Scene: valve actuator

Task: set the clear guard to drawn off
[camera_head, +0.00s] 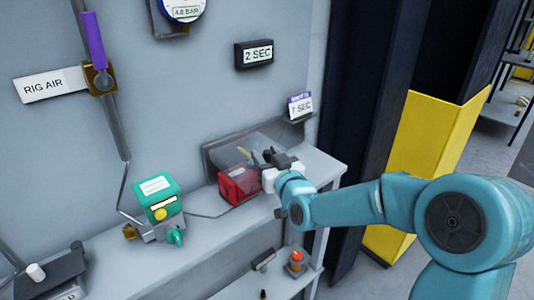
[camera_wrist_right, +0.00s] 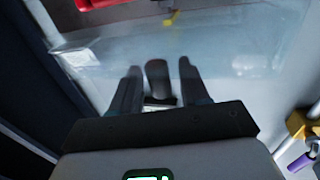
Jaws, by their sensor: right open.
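The clear guard (camera_head: 226,151) is a see-through panel at the back of the bench, behind and above a red box (camera_head: 240,184). In the right wrist view the guard (camera_wrist_right: 230,55) is a hazy clear sheet across the picture, with red parts and a yellow piece showing past it. My right gripper (camera_head: 264,157) is at the guard's right part. In the wrist view its two dark fingers (camera_wrist_right: 158,72) are apart, with a short dark post (camera_wrist_right: 157,80) between them. I cannot tell whether they touch it. My left gripper is not in view.
A teal-topped valve actuator (camera_head: 158,198) stands on the grey bench (camera_head: 110,262) to the left. A purple-handled lever (camera_head: 93,40) and a "RIG AIR" label (camera_head: 50,84) are on the wall. A lower shelf holds an orange-topped item (camera_head: 296,260). A yellow-and-black column (camera_head: 425,140) stands at right.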

